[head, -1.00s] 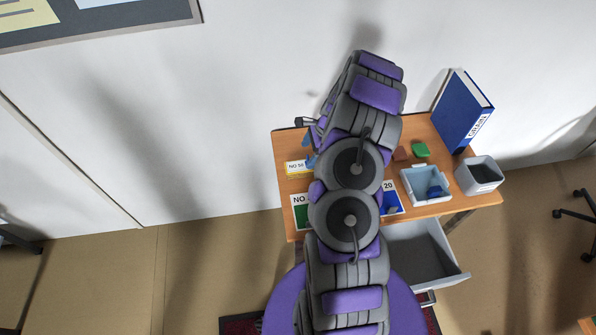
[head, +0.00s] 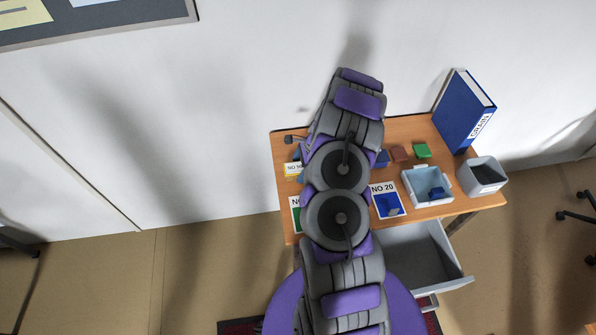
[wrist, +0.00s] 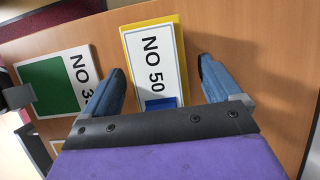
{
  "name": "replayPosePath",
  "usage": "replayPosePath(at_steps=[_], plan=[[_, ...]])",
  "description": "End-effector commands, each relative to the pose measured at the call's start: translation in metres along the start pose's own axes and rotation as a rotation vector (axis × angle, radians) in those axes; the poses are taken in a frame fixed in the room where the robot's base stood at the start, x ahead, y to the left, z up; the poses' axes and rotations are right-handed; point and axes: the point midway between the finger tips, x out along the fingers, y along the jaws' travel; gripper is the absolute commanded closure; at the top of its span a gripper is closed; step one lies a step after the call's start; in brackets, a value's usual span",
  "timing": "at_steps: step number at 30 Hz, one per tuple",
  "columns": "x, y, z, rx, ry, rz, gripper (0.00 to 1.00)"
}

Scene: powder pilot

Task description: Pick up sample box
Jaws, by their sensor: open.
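No thing is labelled as the sample box, so I cannot tell which one it is. Small blocks stand at the back of the wooden table: a blue one (head: 382,158) partly behind my arm, a dark red one (head: 400,153) and a green one (head: 422,150). Another blue block (head: 437,193) lies in a light blue tray (head: 413,199). In the wrist view, my gripper (wrist: 162,66) is open, its blue fingers either side of a yellow-edged NO 50 card (wrist: 152,60). A blue patch (wrist: 160,103) shows low on the card; whether it is a block or print is unclear.
A card with a green square (wrist: 50,86) lies left of the NO 50 card. A NO 20 card (head: 385,190), a grey bin (head: 483,177) and a blue GRAIN binder (head: 462,112) stand or lie to the right. A drawer (head: 425,255) hangs open below the table.

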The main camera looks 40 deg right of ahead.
Motion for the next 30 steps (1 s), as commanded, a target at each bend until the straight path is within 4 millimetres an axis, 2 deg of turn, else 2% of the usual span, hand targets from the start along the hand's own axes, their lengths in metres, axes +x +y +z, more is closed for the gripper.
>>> replayPosePath(at_steps=[16,30], plan=[[0.0036,0.0004,-0.0001,0.000,0.001,0.000,0.08],[0.0041,-0.0003,-0.0015,0.000,0.001,0.000,0.53]])
